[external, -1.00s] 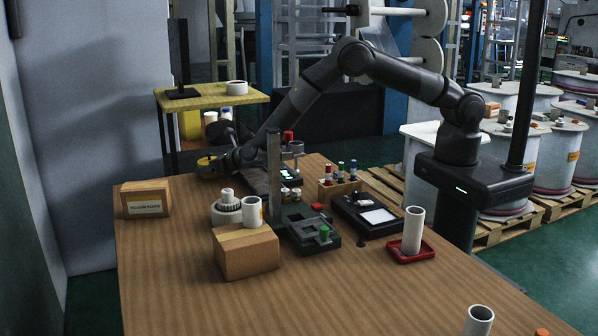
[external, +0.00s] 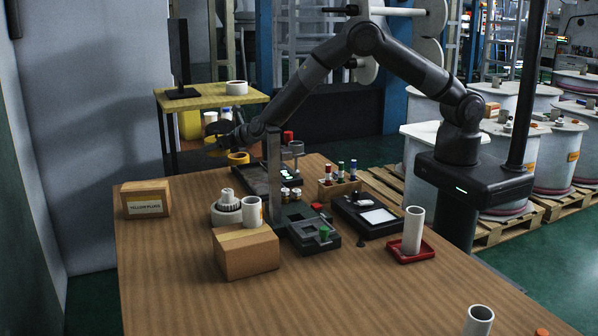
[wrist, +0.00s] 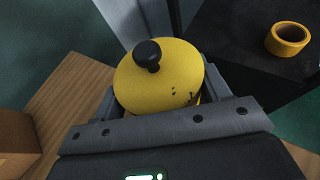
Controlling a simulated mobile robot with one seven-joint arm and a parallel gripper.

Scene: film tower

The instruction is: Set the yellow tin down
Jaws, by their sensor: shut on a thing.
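The yellow tin (wrist: 180,75) has a round lid with a black knob and a few dark marks. My gripper (wrist: 158,92) is shut on it, with one finger on each side. In the external view the tin (external: 216,152) is small and dim under my gripper (external: 222,143), near the far edge of the wooden table (external: 180,270). The tin's underside is hidden in the wrist view, and I cannot tell its exact height.
A yellow tape roll (wrist: 288,38) lies on a dark surface right of the tin; it also shows in the external view (external: 238,158). A labelled box (external: 147,199) stands at the table's far left. A white ribbed part (external: 227,208) stands nearer. The left front tabletop is bare.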

